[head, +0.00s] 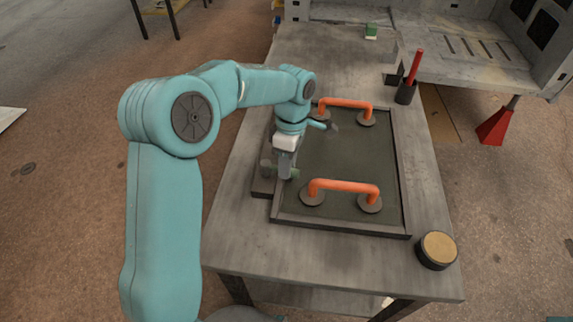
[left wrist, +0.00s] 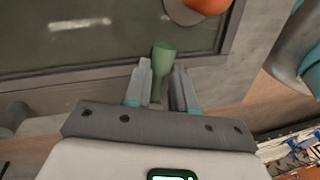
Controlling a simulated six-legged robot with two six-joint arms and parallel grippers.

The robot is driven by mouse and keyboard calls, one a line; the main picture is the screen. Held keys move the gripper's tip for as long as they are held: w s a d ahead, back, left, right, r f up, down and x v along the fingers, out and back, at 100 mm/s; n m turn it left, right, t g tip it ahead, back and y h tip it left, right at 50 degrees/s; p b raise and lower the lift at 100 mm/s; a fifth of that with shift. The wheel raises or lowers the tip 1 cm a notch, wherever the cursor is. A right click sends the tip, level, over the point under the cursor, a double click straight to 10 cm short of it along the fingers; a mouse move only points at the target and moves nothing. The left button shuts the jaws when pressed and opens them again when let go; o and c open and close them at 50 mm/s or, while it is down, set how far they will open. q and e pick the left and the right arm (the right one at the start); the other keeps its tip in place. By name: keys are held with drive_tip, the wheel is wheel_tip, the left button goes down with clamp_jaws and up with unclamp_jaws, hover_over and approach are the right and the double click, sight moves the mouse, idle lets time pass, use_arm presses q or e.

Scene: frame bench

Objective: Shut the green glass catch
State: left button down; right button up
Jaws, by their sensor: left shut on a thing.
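The green glass catch (left wrist: 163,60) shows in the left wrist view as a rounded green handle between my left gripper's fingers (left wrist: 160,85), over the edge of the framed pane. My left gripper (head: 284,170) is shut on it at the left side of the frame in the head view. The catch shows there only as a small green piece (head: 294,174) beside the fingers; the rest is hidden. The dark glass pane (head: 345,155) lies flat in a grey frame on the bench. My right gripper is not in view.
Two orange handles on round pads, one far (head: 345,103) and one near (head: 343,186), stand up from the pane. A round tan-topped tin (head: 437,250) sits at the bench's near right corner. A red-handled tool stands in a dark cup (head: 406,94).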

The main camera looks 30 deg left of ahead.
use_arm(q)
drive_tip(key=shift+w+a+r, duration=0.15)
drive_tip(key=shift+a, duration=0.05)
idle(0.4)
drive_tip(key=c, duration=1.2)
unclamp_jaws()
drive_tip(key=shift+o, duration=1.3)
drive_tip(key=shift+a, duration=0.1)
drive_tip(key=shift+d, duration=0.2)
drive_tip(key=shift+r, duration=0.2)
wheel_tip(320, 180, up, 15)
drive_tip(key=w+a+p, duration=0.1)
drive_tip(key=w+p, duration=0.1)
drive_tip(key=w, duration=0.1)
drive_tip(key=shift+r, duration=0.2)
